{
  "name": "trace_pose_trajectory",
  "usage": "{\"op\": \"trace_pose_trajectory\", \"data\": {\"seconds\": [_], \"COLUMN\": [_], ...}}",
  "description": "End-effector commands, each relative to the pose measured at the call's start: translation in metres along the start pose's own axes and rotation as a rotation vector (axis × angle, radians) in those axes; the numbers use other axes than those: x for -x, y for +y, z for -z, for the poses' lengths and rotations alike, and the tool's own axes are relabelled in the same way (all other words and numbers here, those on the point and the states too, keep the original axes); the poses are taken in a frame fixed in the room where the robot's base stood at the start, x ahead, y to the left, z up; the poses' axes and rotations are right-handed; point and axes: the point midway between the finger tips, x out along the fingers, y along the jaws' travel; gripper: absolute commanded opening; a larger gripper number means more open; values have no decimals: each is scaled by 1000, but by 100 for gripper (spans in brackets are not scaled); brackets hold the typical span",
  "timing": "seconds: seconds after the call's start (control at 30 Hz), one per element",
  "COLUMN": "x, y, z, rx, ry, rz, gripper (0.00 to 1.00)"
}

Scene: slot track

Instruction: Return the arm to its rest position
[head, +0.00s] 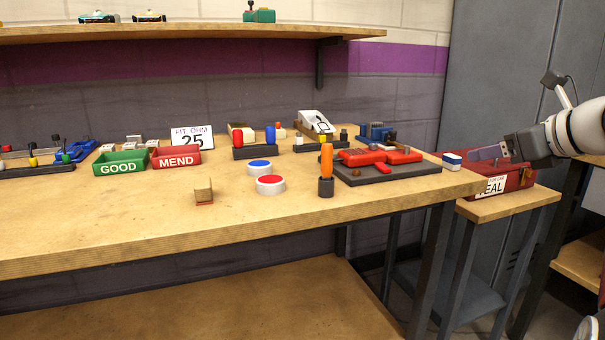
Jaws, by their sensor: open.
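My gripper (494,149) is at the right of the head view, on the end of my white arm. It hangs in the air above a red bin (515,182) with a white label, part of which reads "EAL". The jaws point left and are open, and I see nothing held between them. The gripper body hides part of the bin.
The workbench (130,225) holds a dark board (388,174) with red parts, an orange-handled tool (327,168), red (270,184) and blue (259,166) buttons, and GOOD (121,164) and MEND (176,159) trays. A wall shelf (190,33) runs above. The bench's front left is clear.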

Motion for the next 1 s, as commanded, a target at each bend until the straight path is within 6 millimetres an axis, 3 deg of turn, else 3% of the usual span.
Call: {"op": "trace_pose_trajectory", "data": {"seconds": [0.27,0.47,0.57,0.73,0.9,1.0], "x": [-9,-13,-10,8,27,33], "y": [57,122,167,248,290,301], "z": [17,48,74,146,211,234], "rx": [308,697,997,1698,2278,2481], "ry": [105,212,270,341,333,316], "rz": [-54,-153,-244,-491,-726,-818], "gripper": [66,66,66,66,66,66]}}
